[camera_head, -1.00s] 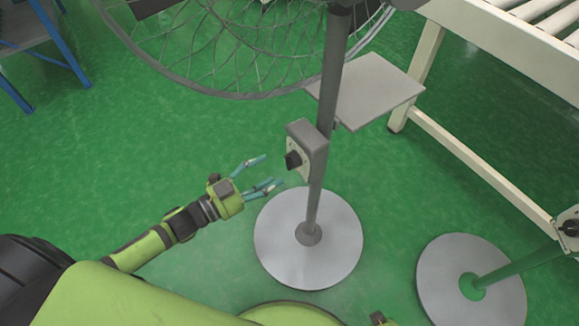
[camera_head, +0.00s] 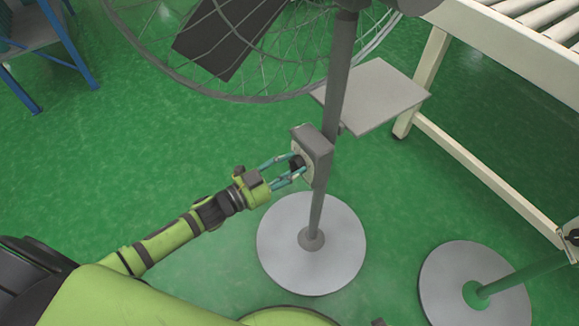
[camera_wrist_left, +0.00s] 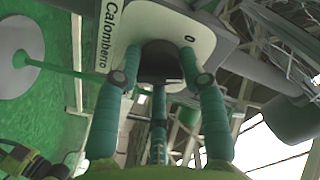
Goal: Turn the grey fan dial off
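The grey fan's dial is a dark knob (camera_head: 297,163) on the grey control box (camera_head: 318,152) on the fan's pole (camera_head: 338,80). The dial also shows in the left wrist view (camera_wrist_left: 160,62), on a pale plate lettered "Calomberro" with a "0" mark to the right. My left gripper (camera_head: 297,165) is at the dial. In the left wrist view its fingers (camera_wrist_left: 161,62) converge on the dial, one at each side and a third in front of its lower edge. They appear to touch it. My right gripper is not in view.
The grey fan's round base (camera_head: 312,260) stands on the green floor, its wire cage (camera_head: 250,98) above. A second, green-poled stand (camera_head: 445,300) is at right, near a cream roller conveyor (camera_head: 480,165). A blue-legged table (camera_head: 65,45) stands back left.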

